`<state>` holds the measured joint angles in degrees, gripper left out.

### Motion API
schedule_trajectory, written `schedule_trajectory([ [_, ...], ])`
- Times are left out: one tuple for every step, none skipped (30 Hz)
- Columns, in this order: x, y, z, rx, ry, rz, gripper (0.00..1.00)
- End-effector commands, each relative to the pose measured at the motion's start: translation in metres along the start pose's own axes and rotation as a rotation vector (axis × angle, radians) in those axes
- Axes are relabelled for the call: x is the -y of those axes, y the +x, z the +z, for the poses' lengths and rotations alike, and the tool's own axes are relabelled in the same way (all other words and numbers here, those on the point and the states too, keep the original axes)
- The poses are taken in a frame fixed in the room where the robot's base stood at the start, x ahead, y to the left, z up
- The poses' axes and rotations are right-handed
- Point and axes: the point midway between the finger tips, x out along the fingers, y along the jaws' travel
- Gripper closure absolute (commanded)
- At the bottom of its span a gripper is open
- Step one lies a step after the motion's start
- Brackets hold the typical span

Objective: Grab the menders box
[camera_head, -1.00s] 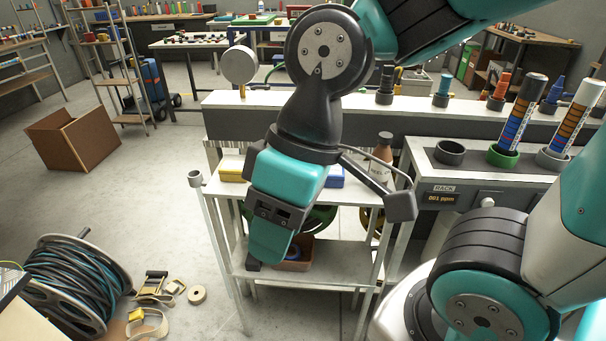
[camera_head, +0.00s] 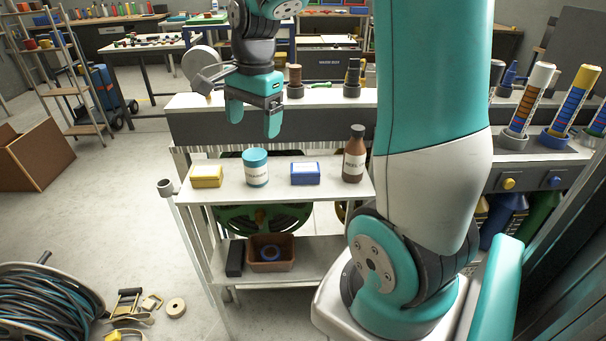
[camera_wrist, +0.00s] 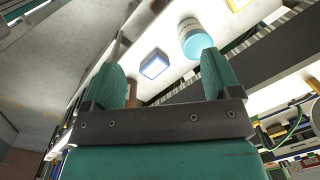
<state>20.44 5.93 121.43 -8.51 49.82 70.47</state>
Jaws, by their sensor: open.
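Two small boxes sit on the cart's top shelf (camera_head: 222,192). The other is a yellow box (camera_head: 206,176) at the left. I cannot read the name menders on either. My gripper (camera_head: 253,118) is open and empty, above and behind the shelf, fingers pointing down. In the wrist view the blue box (camera_wrist: 154,66) shows between the open fingers, some distance beyond them. The yellow box (camera_wrist: 237,4) is cut off at the top edge there.
A teal-lidded canister (camera_head: 256,168) stands between the boxes. A brown bottle (camera_head: 353,155) stands just right of the blue box. A lower shelf holds a brown bin (camera_head: 271,255) and a black block (camera_head: 236,258). A grey-fronted bench (camera_head: 200,126) runs behind the cart. A hose reel (camera_head: 45,305) lies front left.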

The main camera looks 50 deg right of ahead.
Motion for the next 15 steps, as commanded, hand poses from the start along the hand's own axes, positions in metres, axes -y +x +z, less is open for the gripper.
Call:
schedule_trajectory([
  [-0.001,0.003,-0.038,-0.021,0.223,0.015,0.17],
  [-0.003,0.004,-0.057,-0.034,0.346,0.023,0.17],
  [-0.007,0.004,-0.078,-0.050,0.492,0.029,0.17],
  [-0.010,0.005,-0.093,-0.060,0.587,0.032,0.17],
  [-0.013,0.005,-0.105,-0.069,0.672,0.035,0.17],
  [-0.017,0.006,-0.118,-0.079,0.766,0.039,0.17],
  [-0.019,0.006,-0.127,-0.085,0.823,0.041,0.17],
  [-0.022,0.006,-0.133,-0.091,0.870,0.042,0.17],
  [-0.024,0.008,-0.139,-0.095,0.916,0.045,0.17],
  [-0.026,0.010,-0.143,-0.097,0.940,0.046,0.17],
  [-0.027,0.013,-0.145,-0.099,0.957,0.046,0.17],
  [-0.028,0.018,-0.146,-0.100,0.969,0.047,0.17],
  [-0.029,0.024,-0.147,-0.100,0.972,0.049,0.17],
  [-0.029,0.029,-0.147,-0.100,0.972,0.049,0.17],
  [-0.030,0.038,-0.147,-0.100,0.971,0.050,0.17],
])
